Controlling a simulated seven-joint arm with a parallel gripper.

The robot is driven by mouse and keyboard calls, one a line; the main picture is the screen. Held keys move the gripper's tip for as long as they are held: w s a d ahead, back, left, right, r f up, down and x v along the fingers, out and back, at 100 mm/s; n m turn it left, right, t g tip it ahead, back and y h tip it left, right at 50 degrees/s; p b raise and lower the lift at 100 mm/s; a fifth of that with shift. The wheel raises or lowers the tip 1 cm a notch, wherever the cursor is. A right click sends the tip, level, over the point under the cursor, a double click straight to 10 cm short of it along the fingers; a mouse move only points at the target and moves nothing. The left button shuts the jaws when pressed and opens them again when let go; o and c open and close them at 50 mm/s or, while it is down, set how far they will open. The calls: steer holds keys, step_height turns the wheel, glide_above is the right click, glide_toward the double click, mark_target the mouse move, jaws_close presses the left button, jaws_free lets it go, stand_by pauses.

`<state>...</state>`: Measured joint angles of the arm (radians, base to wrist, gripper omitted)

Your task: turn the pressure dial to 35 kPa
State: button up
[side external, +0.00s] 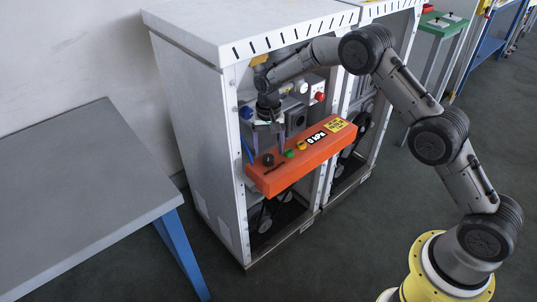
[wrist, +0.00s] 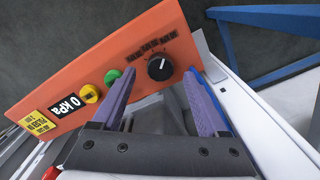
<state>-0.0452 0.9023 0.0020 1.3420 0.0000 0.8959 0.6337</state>
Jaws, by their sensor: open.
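The pressure dial (side external: 268,159) is a black knob on the orange panel (side external: 285,176), near its left end. In the wrist view the dial (wrist: 160,68) has a white pointer mark, and dark lettering lies beside it on the panel (wrist: 140,25). The display (side external: 316,139) reads 0 kPa, also in the wrist view (wrist: 67,105). My gripper (side external: 268,143) is open and empty, pointing down close above the dial. In the wrist view the dial shows between the purple fingertips of my gripper (wrist: 161,74), with no visible contact.
A green button (side external: 289,153) and a yellow button (side external: 302,145) sit between dial and display. A yellow label (side external: 335,125) is at the panel's right end. A grey table (side external: 85,190) stands at left.

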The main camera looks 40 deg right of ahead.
mark_target(269, 160)
steer(key=shift+f, duration=1.45)
jaws_close()
